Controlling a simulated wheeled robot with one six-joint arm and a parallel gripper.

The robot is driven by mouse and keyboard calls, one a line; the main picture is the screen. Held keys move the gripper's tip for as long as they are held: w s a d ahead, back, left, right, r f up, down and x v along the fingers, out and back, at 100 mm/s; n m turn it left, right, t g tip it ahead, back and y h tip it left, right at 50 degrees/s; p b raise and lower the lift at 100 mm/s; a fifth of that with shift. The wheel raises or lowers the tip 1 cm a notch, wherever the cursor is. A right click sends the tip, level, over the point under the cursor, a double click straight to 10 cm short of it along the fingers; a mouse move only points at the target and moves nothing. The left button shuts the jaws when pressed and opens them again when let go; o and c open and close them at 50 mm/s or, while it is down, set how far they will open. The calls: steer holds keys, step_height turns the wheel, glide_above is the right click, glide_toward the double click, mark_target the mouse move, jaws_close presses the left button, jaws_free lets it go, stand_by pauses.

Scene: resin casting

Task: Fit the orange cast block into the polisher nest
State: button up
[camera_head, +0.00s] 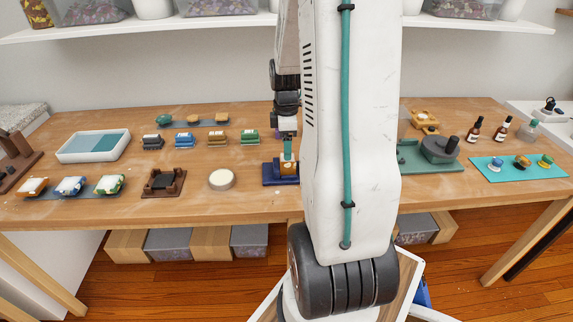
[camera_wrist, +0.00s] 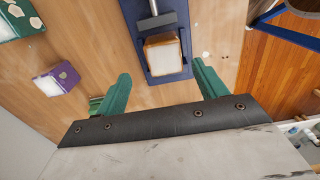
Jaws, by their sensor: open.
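In the wrist view, the orange cast block (camera_wrist: 163,52), orange-tan with a pale top face, sits in a dark blue fixture (camera_wrist: 158,75) that I take to be the polisher nest. A grey bar with a crosspiece lies just beyond the block. My gripper (camera_wrist: 162,80) is open, its two green fingers wide apart with the block between and a little beyond their tips; they do not touch it. In the head view, my gripper (camera_head: 288,150) hangs over the blue fixture (camera_head: 270,180). My arm hides part of it, so how deep the block sits cannot be told.
A white round disc (camera_head: 222,180) and a brown stand (camera_head: 163,182) lie to the left. Several labelled coloured blocks (camera_head: 185,140) stand behind. A green station (camera_head: 415,160) with a grey drum is at right, beside a teal mat (camera_head: 490,172) with small items.

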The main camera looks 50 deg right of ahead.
mark_target(287, 164)
steer(key=f, duration=0.5)
steer(key=shift+s+a+f, duration=0.15)
steer(key=shift+a+f, duration=0.15)
steer(key=c, duration=1.1)
